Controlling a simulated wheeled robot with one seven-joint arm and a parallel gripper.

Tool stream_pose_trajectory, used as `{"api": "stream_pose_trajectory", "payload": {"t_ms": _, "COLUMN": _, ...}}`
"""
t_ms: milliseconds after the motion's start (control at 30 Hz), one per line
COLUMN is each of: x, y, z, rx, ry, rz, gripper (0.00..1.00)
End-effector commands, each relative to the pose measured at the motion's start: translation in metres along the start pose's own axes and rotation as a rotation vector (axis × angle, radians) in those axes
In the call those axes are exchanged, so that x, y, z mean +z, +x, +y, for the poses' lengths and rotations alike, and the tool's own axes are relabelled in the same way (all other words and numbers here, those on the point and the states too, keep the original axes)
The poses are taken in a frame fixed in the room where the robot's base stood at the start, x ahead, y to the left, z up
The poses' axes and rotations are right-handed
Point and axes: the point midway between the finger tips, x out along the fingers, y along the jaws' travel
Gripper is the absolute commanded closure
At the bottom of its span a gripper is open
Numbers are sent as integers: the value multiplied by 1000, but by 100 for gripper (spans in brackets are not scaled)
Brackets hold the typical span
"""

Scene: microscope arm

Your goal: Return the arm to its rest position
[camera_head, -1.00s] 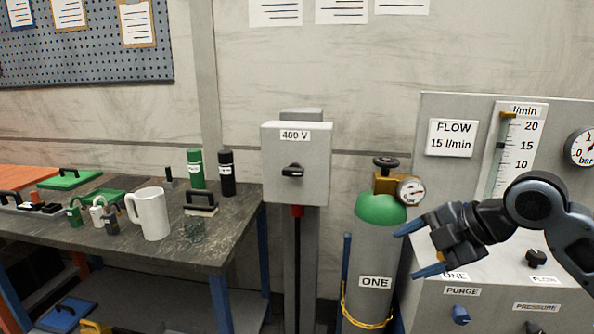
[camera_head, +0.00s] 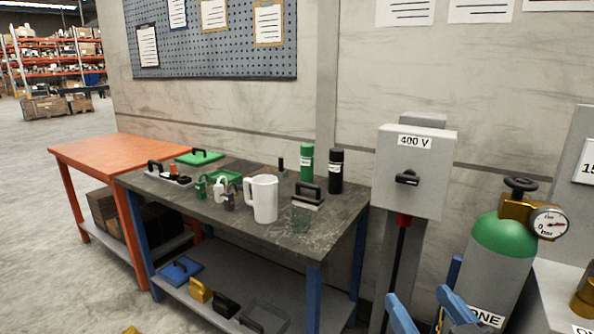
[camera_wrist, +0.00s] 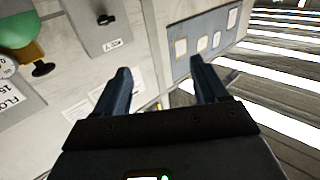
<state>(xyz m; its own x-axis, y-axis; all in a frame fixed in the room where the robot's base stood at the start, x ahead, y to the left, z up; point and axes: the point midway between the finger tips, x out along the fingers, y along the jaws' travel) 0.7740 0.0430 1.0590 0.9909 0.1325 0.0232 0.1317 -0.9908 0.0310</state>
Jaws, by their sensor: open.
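My gripper (camera_head: 428,312) shows at the bottom edge of the head view, only its blue fingertips visible, in front of the green-topped gas cylinder (camera_head: 503,240). The rest of my arm is out of that view. In the wrist view my gripper (camera_wrist: 160,85) has its two blue fingers apart with nothing between them. The wall fills the space beyond them, and the picture there is turned nearly upside down. The fingers appear clear of the cylinder and of the 400 V switch box (camera_head: 412,170).
A dark-topped workbench (camera_head: 250,222) holds a white jug (camera_head: 264,198), a green bottle (camera_head: 306,162), a black bottle (camera_head: 335,171), padlocks and lidded items. An orange table (camera_head: 105,150) stands left of it. A pressure gauge (camera_head: 548,223) sits on the cylinder. Open floor lies at the far left.

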Motion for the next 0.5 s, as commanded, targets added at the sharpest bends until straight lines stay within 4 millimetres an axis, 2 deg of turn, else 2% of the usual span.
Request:
{"api": "stream_pose_trajectory", "payload": {"t_ms": 33, "x": 13, "y": -16, "z": -9, "rx": 23, "ry": 47, "rz": -19, "gripper": 28}}
{"api": "stream_pose_trajectory", "payload": {"t_ms": 167, "x": 42, "y": -58, "z": -21, "rx": 94, "ry": 138, "rz": -64, "gripper": 28}}
{"api": "stream_pose_trajectory", "payload": {"t_ms": 300, "x": 70, "y": -111, "z": -30, "rx": 159, "ry": 195, "rz": -120, "gripper": 28}}
{"api": "stream_pose_trajectory", "payload": {"t_ms": 500, "x": 96, "y": -196, "z": -35, "rx": 216, "ry": 210, "rz": -199, "gripper": 28}}
